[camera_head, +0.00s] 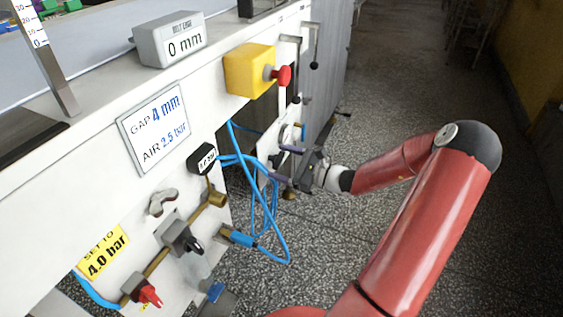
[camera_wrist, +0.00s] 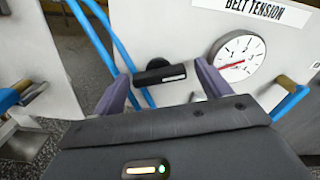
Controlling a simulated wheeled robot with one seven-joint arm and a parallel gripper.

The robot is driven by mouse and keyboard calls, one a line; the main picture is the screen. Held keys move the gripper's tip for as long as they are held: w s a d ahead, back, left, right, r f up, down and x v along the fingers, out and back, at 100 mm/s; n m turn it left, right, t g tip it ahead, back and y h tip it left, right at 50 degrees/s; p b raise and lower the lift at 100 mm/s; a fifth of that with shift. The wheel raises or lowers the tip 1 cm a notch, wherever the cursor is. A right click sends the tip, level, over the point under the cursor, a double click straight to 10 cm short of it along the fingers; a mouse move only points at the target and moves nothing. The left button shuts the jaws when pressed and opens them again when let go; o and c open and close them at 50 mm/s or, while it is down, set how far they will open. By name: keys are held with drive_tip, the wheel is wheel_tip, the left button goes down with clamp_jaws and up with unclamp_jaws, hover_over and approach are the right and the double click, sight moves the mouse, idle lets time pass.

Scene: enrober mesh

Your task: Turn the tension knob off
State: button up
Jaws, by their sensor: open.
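The tension knob (camera_wrist: 160,74), a black bar-shaped handle with a white mark, sits on a white panel below and left of the "BELT TENSION" label (camera_wrist: 252,10) and its round gauge (camera_wrist: 236,56). The gauge's red needle points to the lower left. My gripper (camera_wrist: 161,71) is open, with its purple fingers on either side of the knob's bar. I cannot tell whether they touch it. In the head view my gripper (camera_head: 284,163) is at the panel past the blue hoses, and I cannot make out the knob there.
Blue hoses (camera_head: 273,225) hang just left of my gripper. A yellow box with a red button (camera_head: 250,70) sits above. A black gauge (camera_head: 206,158), brass valves and a red knob (camera_head: 149,296) are on the near panel.

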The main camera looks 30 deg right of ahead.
drive_tip(key=shift+w, duration=0.1)
drive_tip(key=c, duration=1)
drive_tip(key=n+b, duration=0.1)
drive_tip(key=n, duration=0.1)
drive_tip(key=n+b, duration=0.1)
drive_tip(key=b, duration=0.1)
drive_tip(key=shift+f+n, duration=0.2)
drive_tip(key=shift+n, duration=0.2)
drive_tip(key=n+b, duration=0.3)
drive_tip(key=b, duration=0.1)
drive_tip(key=shift+n, duration=0.3)
drive_tip(key=n+b, duration=0.4)
drive_tip(key=b, duration=0.1)
drive_tip(key=shift+b, duration=0.3)
drive_tip(key=n+b, duration=0.2)
drive_tip(key=b, duration=0.1)
drive_tip(key=shift+r, duration=0.25)
drive_tip(key=shift+r+n, duration=0.15)
drive_tip(key=shift+n, duration=0.25)
